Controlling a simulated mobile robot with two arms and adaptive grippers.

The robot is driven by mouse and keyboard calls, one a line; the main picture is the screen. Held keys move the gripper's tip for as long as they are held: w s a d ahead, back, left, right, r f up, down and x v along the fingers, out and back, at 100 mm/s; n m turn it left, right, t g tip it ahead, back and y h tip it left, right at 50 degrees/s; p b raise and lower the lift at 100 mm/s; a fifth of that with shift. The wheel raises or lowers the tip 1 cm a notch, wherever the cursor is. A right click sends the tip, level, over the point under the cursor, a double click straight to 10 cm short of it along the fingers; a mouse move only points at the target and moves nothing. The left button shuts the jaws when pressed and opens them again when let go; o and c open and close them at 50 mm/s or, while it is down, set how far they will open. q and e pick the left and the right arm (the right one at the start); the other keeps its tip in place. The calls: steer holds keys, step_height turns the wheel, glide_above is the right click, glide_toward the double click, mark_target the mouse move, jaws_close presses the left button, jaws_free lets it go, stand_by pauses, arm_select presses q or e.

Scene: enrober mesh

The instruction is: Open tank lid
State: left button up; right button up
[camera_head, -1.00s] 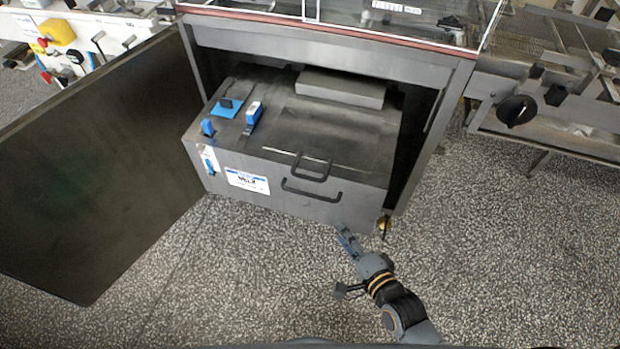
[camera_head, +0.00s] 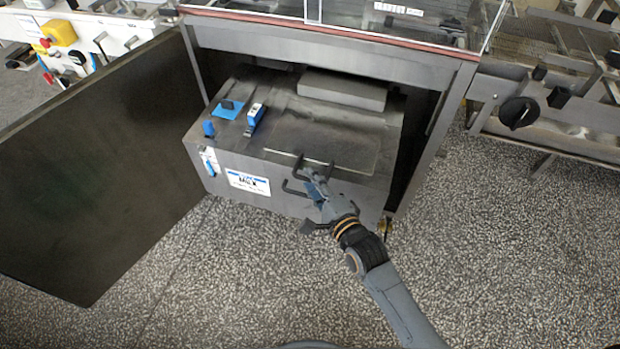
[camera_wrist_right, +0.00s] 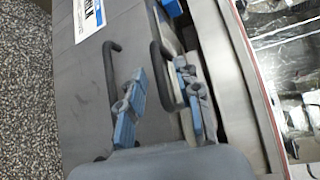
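The grey tank (camera_head: 270,200) sits inside the machine's open frame. Its flat lid (camera_head: 322,143) lies closed on top, with a dark bar handle (camera_head: 313,161) near the front edge. A second dark handle (camera_head: 294,188) is on the tank's front face. My right gripper (camera_head: 314,181) is at these handles and partly hides them. In the right wrist view, its blue-padded fingers (camera_wrist_right: 160,103) are apart; the lid handle (camera_wrist_right: 157,55) shows between them, and the front handle (camera_wrist_right: 111,65) is beside and partly behind the left finger. Contact cannot be told. My left gripper is not in view.
A large dark door panel (camera_head: 95,170) stands swung open on the left. Blue fittings (camera_head: 228,108) are on the tank top. The machine frame (camera_head: 330,45) overhangs the tank's rear. A conveyor unit (camera_head: 545,110) stands right. The speckled floor in front is clear.

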steer(key=shift+w+a+f, duration=0.1)
steer(key=shift+w+a, duration=0.25)
steer(key=shift+w, duration=0.3)
jaws_close()
